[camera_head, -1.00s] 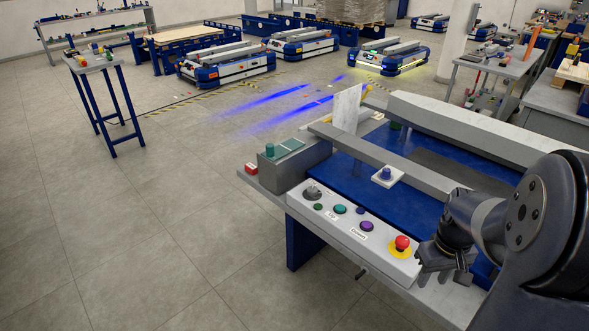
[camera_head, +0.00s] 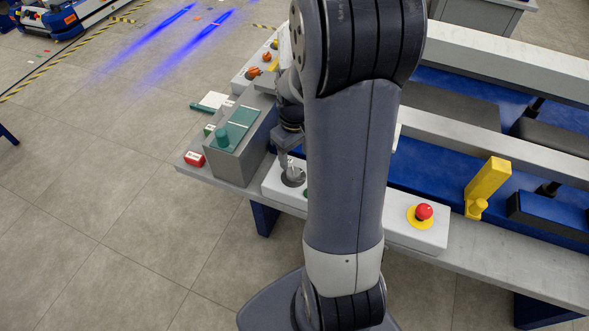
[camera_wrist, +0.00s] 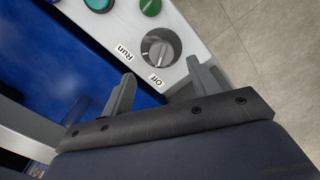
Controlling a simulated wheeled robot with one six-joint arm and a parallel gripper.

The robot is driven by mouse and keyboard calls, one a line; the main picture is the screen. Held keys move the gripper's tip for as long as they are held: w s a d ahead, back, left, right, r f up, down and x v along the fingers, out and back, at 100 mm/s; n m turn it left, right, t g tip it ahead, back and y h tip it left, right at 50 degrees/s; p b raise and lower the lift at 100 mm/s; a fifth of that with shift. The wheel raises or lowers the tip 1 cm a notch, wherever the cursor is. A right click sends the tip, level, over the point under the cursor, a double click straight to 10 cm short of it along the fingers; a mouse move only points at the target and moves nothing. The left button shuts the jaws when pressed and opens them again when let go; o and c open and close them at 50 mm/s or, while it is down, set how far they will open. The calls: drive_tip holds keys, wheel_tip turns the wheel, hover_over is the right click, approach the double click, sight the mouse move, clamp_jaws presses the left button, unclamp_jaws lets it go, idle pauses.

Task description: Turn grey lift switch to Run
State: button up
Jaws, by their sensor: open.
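The grey lift switch is a round knob with a raised bar (camera_wrist: 160,49), on the white control panel (camera_wrist: 214,22). Its bar seems to point toward the "Off" label (camera_wrist: 156,82); the "Run" label (camera_wrist: 125,54) is beside it. In the head view the switch (camera_head: 293,179) is at the panel's left end, partly covered by my gripper (camera_head: 289,161). In the wrist view my gripper (camera_wrist: 161,70) is open, its two fingertips apart on either side of the near edge of the knob. I cannot tell whether they touch it.
A green button (camera_wrist: 150,6) and a teal button (camera_wrist: 98,4) sit near the switch. A red emergency stop (camera_head: 424,212) is at the panel's right end. A grey box with a green top (camera_head: 238,130) and a red block (camera_head: 194,159) stand left. My arm hides the panel's middle.

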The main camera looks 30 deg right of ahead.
sight(293, 172)
wheel_tip(293, 172, down, 8)
drive_tip(key=shift+w+a+r, duration=0.1)
drive_tip(key=shift+w+r, duration=0.05)
drive_tip(key=shift+r, duration=0.05)
drive_tip(key=c, duration=1)
drive_tip(key=m+b, duration=0.1)
drive_tip(key=m, duration=0.5)
drive_tip(key=shift+b, duration=0.35)
drive_tip(key=m, duration=0.6)
drive_tip(key=shift+a+b, duration=0.1)
drive_tip(key=shift+b, duration=0.25)
